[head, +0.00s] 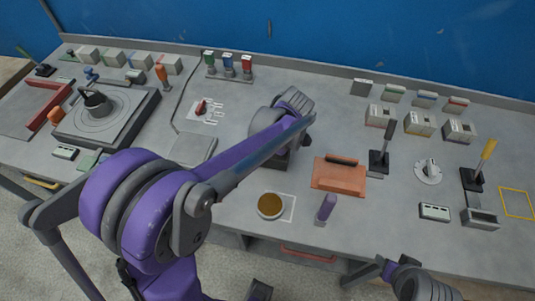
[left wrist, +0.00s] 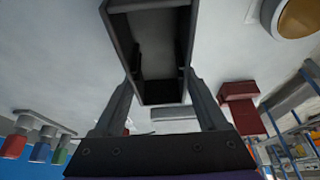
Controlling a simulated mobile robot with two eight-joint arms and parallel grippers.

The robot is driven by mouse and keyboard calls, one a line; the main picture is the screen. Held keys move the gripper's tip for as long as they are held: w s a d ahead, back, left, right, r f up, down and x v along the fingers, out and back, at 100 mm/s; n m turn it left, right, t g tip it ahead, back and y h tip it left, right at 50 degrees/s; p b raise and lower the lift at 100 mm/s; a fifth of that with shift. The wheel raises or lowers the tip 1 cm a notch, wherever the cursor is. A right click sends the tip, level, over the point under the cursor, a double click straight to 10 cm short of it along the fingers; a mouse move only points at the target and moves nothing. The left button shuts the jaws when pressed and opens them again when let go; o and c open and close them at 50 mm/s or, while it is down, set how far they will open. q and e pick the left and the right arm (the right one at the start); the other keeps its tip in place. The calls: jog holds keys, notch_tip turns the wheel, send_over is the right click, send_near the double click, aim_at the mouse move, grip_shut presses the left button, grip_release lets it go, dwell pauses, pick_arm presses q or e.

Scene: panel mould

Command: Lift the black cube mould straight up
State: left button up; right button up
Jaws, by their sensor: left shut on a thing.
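The black cube mould (left wrist: 122,45) is an open, dark box, seen from above in the left wrist view. My left gripper (left wrist: 158,84) is shut on it, with one finger at each side of its near end. In the head view a dark part of the mould (head: 281,161) shows under my left wrist, mid-table; my arm hides the rest. Whether it touches the table or hangs just above it, I cannot tell. Part of my right arm shows at the bottom right of the head view, and the state of its gripper (head: 362,272) is unclear.
A grey flat plate (head: 193,149) lies to the left. Coloured bottles (head: 228,64) stand behind. Levers (head: 380,155) rise farther right.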

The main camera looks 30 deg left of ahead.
pick_arm(q)
notch_tip(320, 180, up, 7)
jog(key=p, duration=0.3)
jog(key=shift+p, duration=0.35)
pick_arm(e)
jog(key=shift+w+r, duration=0.35)
jog(key=shift+r, duration=0.55)
jog(key=shift+w+r, duration=0.3)
jog(key=shift+r, duration=0.55)
jog(key=shift+w+r, duration=0.35)
jog(key=shift+r, duration=0.55)
